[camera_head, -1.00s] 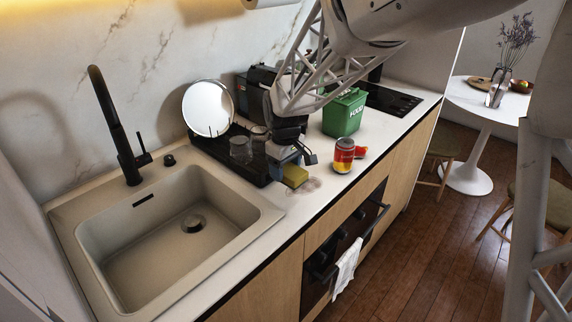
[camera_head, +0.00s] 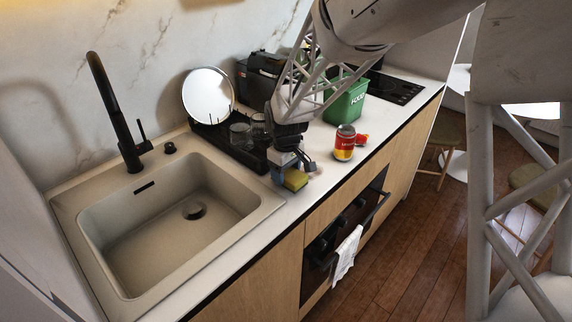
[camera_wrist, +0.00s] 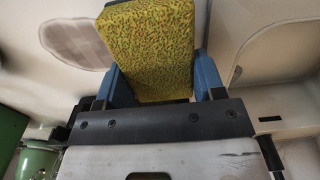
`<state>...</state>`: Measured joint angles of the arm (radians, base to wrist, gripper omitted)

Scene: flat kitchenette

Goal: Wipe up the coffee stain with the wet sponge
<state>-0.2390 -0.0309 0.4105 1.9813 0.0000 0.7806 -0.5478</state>
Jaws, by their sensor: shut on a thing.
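My gripper (camera_head: 288,172) is shut on the yellow sponge (camera_head: 296,181), low over the counter near its front edge. In the wrist view the speckled yellow-green sponge (camera_wrist: 150,45) sits between two blue fingers. The coffee stain (camera_wrist: 78,40) is a grey-brown patch to the left of the sponge there, and the sponge hides its right end. In the head view the stain shows only faintly to the right of the sponge. I cannot tell whether the sponge touches the counter.
A red and yellow can (camera_head: 344,144) stands right of the gripper, with a small red item (camera_head: 361,140) beside it. A green food bin (camera_head: 345,103) stands behind. A black drying tray (camera_head: 236,149) with glasses lies to the left, beside the sink (camera_head: 110,225).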

